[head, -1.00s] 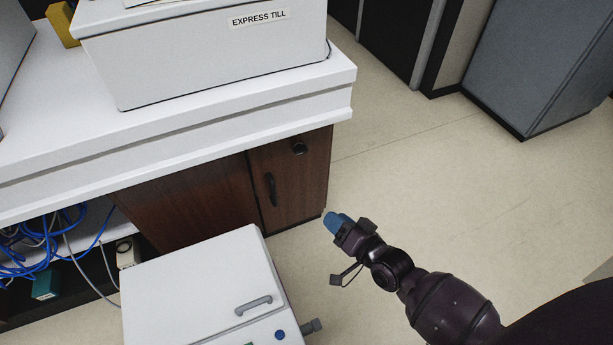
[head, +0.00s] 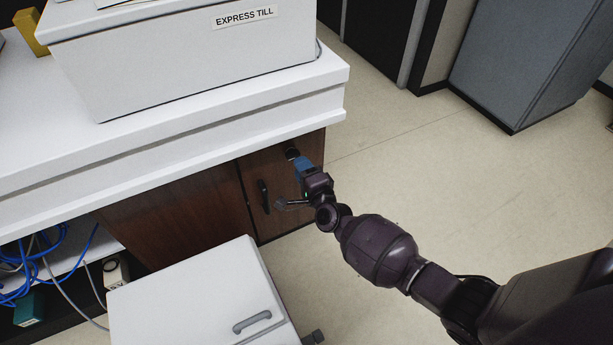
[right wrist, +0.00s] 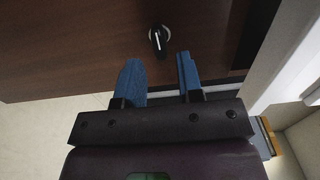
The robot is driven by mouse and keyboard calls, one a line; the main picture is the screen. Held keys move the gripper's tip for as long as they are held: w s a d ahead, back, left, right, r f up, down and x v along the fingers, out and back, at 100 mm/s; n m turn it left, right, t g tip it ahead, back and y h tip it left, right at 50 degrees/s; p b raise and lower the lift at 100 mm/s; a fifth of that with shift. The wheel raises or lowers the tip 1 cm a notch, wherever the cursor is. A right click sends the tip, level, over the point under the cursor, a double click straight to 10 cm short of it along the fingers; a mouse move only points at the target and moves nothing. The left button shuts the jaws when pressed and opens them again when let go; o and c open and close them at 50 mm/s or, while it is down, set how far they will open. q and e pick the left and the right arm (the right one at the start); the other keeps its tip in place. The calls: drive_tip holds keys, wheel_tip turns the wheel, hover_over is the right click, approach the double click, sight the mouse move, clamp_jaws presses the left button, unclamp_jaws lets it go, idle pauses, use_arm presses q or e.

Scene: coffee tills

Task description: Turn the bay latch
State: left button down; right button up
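The bay latch looks like a small dark round knob (head: 291,153) high on the brown wooden door (head: 283,210) under the counter. In the right wrist view the knob (right wrist: 158,40) has a pale line on its dark grip and a lighter ring around it. My right gripper (head: 301,163) is at the door, close to the knob. In the right wrist view its blue fingers (right wrist: 159,62) are apart with nothing between them. The knob lies just beyond the fingertips, lined up with the gap. My left gripper is not in view.
A black bar handle (head: 263,197) is on the door left of my gripper. A white box (head: 190,295) with a grey handle stands in front of the cabinet. The counter edge (head: 335,95) overhangs above. Blue cables (head: 45,265) hang at left. Floor at right is clear.

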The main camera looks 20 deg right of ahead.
sight(293, 155)
drive_tip(key=w+b, duration=0.1)
drive_tip(key=w, duration=0.3)
drive_tip(key=shift+a+f, duration=0.1)
drive_tip(key=c, duration=0.6)
drive_tip(key=shift+o, duration=0.2)
drive_tip(key=m, duration=1.7)
drive_tip(key=shift+o, duration=1.4)
drive_tip(key=shift+m, duration=0.4)
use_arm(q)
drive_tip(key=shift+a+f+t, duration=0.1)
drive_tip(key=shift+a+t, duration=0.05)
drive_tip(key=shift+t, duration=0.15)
use_arm(e)
drive_tip(key=o, duration=0.5)
